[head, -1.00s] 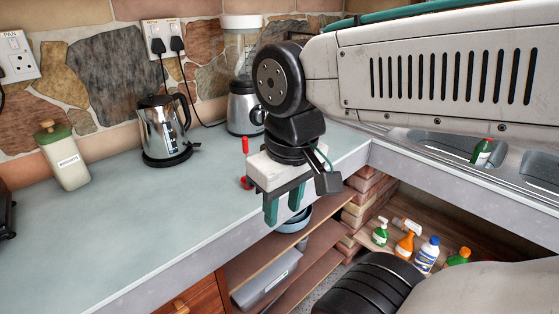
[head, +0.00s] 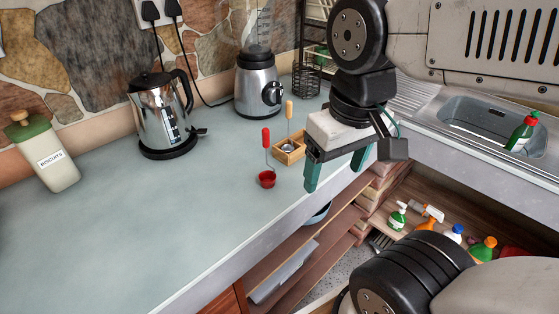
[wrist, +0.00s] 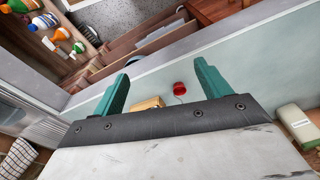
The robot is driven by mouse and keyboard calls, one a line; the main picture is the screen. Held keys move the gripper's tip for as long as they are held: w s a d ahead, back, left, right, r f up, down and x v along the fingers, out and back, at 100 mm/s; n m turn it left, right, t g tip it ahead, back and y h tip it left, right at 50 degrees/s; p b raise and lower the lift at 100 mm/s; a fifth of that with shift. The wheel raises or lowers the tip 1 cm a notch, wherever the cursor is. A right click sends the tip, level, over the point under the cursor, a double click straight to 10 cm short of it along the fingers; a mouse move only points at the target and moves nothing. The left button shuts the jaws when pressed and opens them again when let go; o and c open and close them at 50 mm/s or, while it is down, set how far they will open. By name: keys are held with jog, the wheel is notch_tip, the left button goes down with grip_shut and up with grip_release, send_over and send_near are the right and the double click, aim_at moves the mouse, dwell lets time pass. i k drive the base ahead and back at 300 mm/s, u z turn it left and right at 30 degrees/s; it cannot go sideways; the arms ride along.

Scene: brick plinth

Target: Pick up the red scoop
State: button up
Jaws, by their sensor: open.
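The red scoop (head: 267,178) stands on the counter near its front edge, with its red handle upright and its red cup at the bottom. My gripper (head: 336,176) is open and empty, to the right of the scoop and apart from it. In the wrist view the scoop (wrist: 180,89) shows between and beyond the green fingers of my gripper (wrist: 158,85), nearer the right finger. Its handle is hard to make out there.
A small wooden box (head: 289,151) with a tan-handled tool stands just behind the scoop. A kettle (head: 161,115), a blender (head: 258,85) and a biscuit jar (head: 46,158) stand farther back. The sink (head: 490,120) is at right. The counter's left front is clear.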

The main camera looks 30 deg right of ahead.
aim_at(267, 179)
jog(key=z, duration=1.7)
jog(key=k, duration=1)
jog(key=u, duration=2)
jog(key=i, duration=0.5)
jog(key=u, duration=0.05)
